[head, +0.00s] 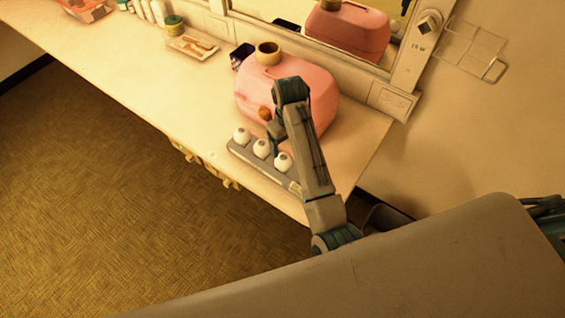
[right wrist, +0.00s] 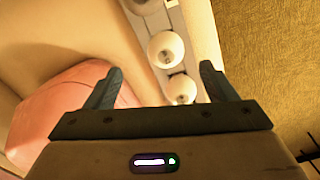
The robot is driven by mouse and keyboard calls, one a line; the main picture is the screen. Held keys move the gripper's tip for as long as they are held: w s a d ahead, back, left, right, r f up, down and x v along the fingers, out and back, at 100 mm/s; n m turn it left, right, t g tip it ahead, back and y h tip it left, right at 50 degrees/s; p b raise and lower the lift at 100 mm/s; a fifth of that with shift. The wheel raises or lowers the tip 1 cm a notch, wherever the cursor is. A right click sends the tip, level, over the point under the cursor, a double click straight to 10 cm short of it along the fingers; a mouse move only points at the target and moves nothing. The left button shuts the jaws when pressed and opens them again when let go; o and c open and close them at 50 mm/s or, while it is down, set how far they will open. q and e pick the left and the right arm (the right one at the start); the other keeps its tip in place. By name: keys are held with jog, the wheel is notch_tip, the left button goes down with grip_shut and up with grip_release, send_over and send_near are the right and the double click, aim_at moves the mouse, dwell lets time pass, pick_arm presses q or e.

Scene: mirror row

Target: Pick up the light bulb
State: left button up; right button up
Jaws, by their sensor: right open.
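White globe light bulbs sit in a row on a grey strip (head: 232,147) at the counter's front edge: a left bulb (head: 241,136), a middle bulb (head: 261,149) and a right bulb (head: 283,162). My right gripper (head: 276,136) is just behind the row, its fingertips partly hidden by the arm. In the right wrist view my right gripper (right wrist: 162,73) is open and empty. One bulb (right wrist: 166,48) and a nearer bulb (right wrist: 181,89) show beyond and between the fingers, and a third bulb (right wrist: 146,5) is cut by the top edge. My left gripper is not in view.
A large pink container (head: 315,96) stands right behind my right gripper, close to the arm. A mirror (head: 290,15) lines the wall behind. A dark box (head: 242,56), a tray (head: 192,46) and bottles stand farther left. The counter's left front is clear.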

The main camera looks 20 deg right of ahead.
aim_at(284, 157)
jog(key=shift+w+a+r, duration=0.2)
jog(key=shift+w+r, duration=0.05)
jog(key=shift+w, duration=0.1)
jog(key=shift+f, duration=0.25)
notch_tip(284, 157, down, 4)
jog(key=shift+a+f+p, duration=0.1)
jog(key=shift+f+p, duration=0.15)
jog(key=shift+p, duration=0.55)
jog(key=shift+f+p, duration=0.45)
jog(key=shift+f, duration=0.1)
jog(key=f, duration=0.1)
jog(key=f+p, duration=0.1)
jog(key=f, duration=0.1)
jog(key=shift+s+a+f+p, duration=0.1)
jog(key=shift+a+f+p, duration=0.15)
jog(key=shift+p, duration=0.1)
jog(key=shift+f, duration=0.5)
jog(key=c, duration=0.9)
